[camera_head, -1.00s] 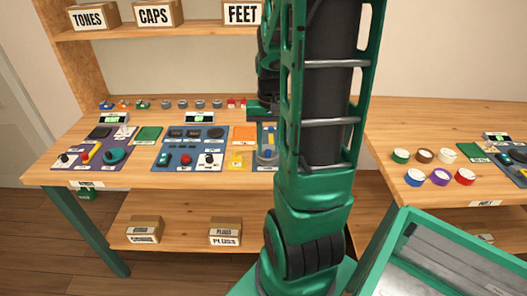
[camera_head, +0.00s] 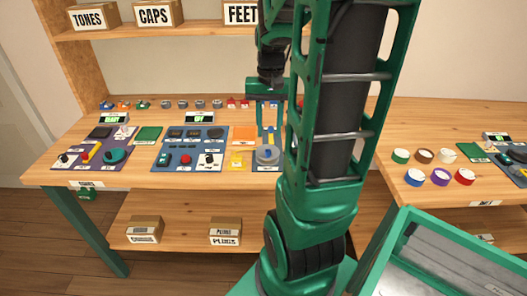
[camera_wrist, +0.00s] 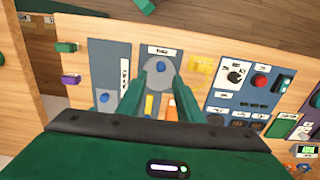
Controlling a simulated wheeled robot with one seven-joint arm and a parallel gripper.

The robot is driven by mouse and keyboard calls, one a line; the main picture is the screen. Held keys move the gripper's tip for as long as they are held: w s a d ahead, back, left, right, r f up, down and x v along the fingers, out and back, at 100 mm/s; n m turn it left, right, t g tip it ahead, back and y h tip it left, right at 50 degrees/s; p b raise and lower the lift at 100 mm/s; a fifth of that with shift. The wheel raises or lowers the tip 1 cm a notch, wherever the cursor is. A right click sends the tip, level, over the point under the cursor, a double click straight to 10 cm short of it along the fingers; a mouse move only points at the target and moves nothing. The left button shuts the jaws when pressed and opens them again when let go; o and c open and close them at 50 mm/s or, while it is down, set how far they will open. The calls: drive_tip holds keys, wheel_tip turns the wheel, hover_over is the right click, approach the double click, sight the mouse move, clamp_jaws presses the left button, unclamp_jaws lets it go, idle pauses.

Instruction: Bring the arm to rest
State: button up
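My gripper (camera_head: 269,134) hangs fingers down above the right part of the left workbench, partly beside my upright arm. Its two green fingers are apart with nothing between them, as the wrist view (camera_wrist: 164,76) also shows. Below the fingertips is a grey round dial (camera_head: 267,156) on a grey-blue panel; it also shows in the wrist view (camera_wrist: 152,72). The fingers look clear of the dial. My arm hides the bench just right of it.
The left bench (camera_head: 60,165) carries several panels, including a purple one (camera_head: 83,160) and a blue one (camera_head: 166,163). Labelled boxes (camera_head: 158,14) stand on the shelf above. The right bench (camera_head: 400,180) holds coloured round caps. A green-rimmed tray (camera_head: 395,240) is at lower right.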

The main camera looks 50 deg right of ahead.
drive_tip(key=shift+r, duration=0.15)
idle(0.5)
drive_tip(key=shift+s+a+r, duration=0.1)
drive_tip(key=shift+s+a, duration=0.05)
drive_tip(key=shift+a, duration=0.2)
drive_tip(key=s+a+n, duration=0.3)
drive_tip(key=s+a, duration=0.7)
drive_tip(key=a, duration=0.1)
drive_tip(key=shift+s+a, duration=0.25)
drive_tip(key=shift+w+f, duration=0.35)
drive_tip(key=shift+w, duration=0.25)
